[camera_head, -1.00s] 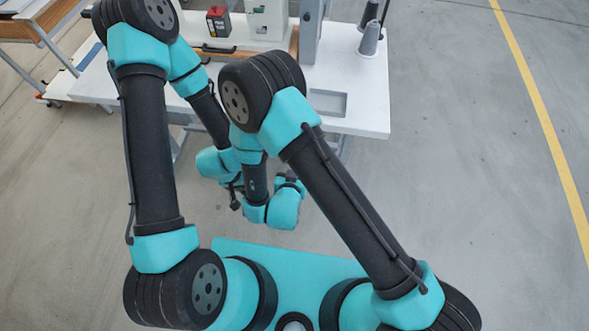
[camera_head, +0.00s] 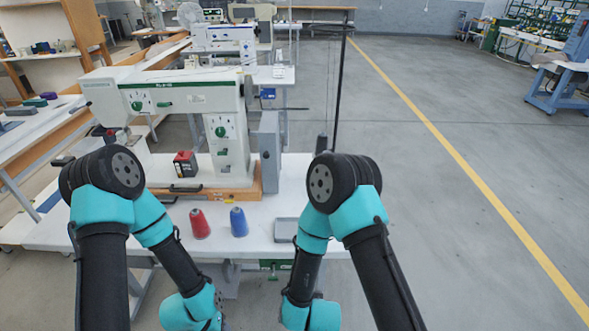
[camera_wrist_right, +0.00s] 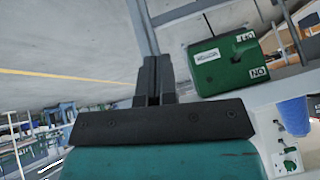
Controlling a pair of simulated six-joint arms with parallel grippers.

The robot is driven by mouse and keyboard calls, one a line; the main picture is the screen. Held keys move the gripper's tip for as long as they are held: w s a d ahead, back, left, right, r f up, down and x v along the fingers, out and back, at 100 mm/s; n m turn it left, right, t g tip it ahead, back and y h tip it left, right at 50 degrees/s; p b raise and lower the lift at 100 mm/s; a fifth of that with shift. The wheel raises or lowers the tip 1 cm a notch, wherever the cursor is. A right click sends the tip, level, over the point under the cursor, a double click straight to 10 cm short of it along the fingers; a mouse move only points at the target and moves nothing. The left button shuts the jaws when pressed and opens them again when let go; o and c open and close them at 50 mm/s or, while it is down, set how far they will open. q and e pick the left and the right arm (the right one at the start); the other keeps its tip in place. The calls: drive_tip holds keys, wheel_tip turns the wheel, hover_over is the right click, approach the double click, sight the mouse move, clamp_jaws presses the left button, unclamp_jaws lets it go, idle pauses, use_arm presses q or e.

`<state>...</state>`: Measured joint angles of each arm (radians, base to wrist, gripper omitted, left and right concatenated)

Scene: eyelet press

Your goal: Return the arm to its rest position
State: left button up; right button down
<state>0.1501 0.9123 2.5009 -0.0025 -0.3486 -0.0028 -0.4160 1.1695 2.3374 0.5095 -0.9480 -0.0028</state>
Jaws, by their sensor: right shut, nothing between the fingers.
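My right gripper (camera_wrist_right: 153,66) shows in the right wrist view with its two dark fingers pressed together and nothing between them. A green switch box (camera_wrist_right: 225,62) with ON and OFF labels is beside the fingers on the right, apart from them. In the head view, both arms are folded with elbows raised in front of the work table (camera_head: 110,232). The forearms slope down to the table's front edge. Neither gripper can be made out in the head view; the lower ends of both arms are cut off at the bottom edge.
A white and green press machine (camera_head: 195,92) stands on the table. A red cone (camera_head: 199,225), a blue cone (camera_head: 238,223) and a shallow grey tray (camera_head: 286,230) are between the elbows. A black and red box (camera_head: 185,163) is by the machine. Open floor lies right.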

drive_tip(key=s+d+g+y, duration=0.1)
drive_tip(key=s+d+g, duration=0.2)
drive_tip(key=d, duration=0.5)
drive_tip(key=s+d+g+y, duration=0.1)
drive_tip(key=s+d+g, duration=0.2)
drive_tip(key=d, duration=0.6)
drive_tip(key=s, duration=0.2)
drive_tip(key=shift+s+f+y, duration=0.25)
drive_tip(key=shift+s+y, duration=0.05)
drive_tip(key=shift+d, duration=0.1)
idle(0.9)
